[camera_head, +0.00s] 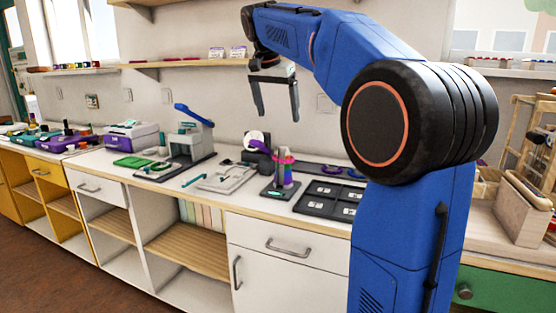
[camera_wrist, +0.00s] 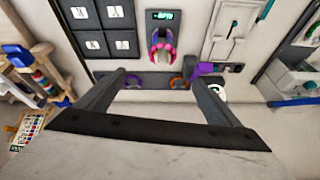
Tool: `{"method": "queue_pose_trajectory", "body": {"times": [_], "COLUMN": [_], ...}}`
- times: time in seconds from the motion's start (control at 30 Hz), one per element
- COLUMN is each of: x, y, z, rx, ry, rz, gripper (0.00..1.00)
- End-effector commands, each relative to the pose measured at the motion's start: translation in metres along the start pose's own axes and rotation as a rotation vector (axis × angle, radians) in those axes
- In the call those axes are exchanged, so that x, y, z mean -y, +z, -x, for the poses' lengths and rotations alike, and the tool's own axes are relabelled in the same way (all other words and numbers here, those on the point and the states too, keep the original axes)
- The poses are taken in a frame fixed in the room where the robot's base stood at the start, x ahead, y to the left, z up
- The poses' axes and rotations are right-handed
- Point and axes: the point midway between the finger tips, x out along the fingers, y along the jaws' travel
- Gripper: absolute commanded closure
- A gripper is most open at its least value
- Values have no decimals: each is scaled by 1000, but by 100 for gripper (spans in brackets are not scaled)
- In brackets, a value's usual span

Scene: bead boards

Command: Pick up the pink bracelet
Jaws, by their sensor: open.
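The pink bracelet (camera_head: 283,160) shows as a pink ring near the top of a short multicoloured column on a small dark stand (camera_head: 272,193) on the counter. In the wrist view, pink (camera_wrist: 163,38) shows on the stand above the space between my fingers, next to purple and orange parts; I cannot tell exactly where the bracelet ends. My gripper (camera_head: 276,108) is open and empty, well above and behind the stand in the head view. Its two fingers (camera_wrist: 157,75) point towards the counter in the wrist view, apart from the bracelet.
A dark compartment tray (camera_head: 328,198) lies right of the stand. A light tray (camera_head: 226,178) and a grey press-like device (camera_head: 190,147) are to its left. A white roll (camera_head: 254,139) stands behind. A wall shelf (camera_head: 190,63) runs at the back. The air around my gripper is clear.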

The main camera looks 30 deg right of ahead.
Motion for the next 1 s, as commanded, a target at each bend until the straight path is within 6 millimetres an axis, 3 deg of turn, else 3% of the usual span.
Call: {"method": "queue_pose_trajectory", "body": {"times": [0.6,1.0], "x": [0,2], "y": [1,2], "z": [-101,-127], "rx": [2,1], "ry": [2,0], "rz": [0,1], "gripper": [14,14]}}
